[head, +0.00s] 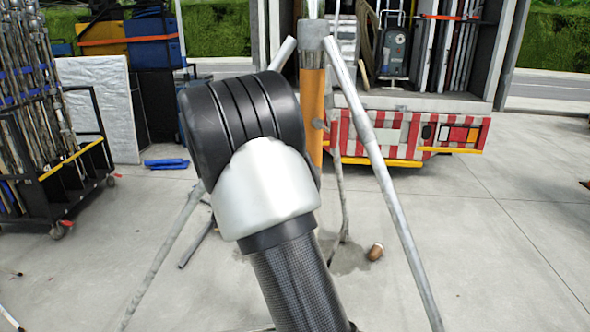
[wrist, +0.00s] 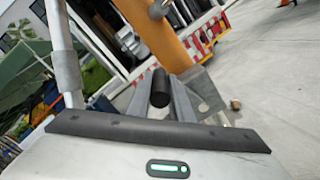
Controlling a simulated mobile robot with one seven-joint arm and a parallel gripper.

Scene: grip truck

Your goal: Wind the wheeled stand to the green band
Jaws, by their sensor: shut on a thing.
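The stand shows in the head view as an orange column (head: 313,108) under a grey collar, with grey legs (head: 385,185) splayed to the floor. In the wrist view the orange column (wrist: 160,38) rises close beyond my gripper (wrist: 162,97). My gripper is shut on a black cylindrical handle (wrist: 160,84), which sits between its grey fingers. My own arm hides the gripper and handle in the head view. The stand's top is out of frame. I see no green band on the stand, and its wheels cannot be made out.
A truck with a red and white striped tail (head: 395,133) stands behind the stand. A cart of poles (head: 45,175) is at the left, beside a pale panel (head: 100,105). A small brown object (head: 375,251) lies by the stand's legs. The concrete at the right is open.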

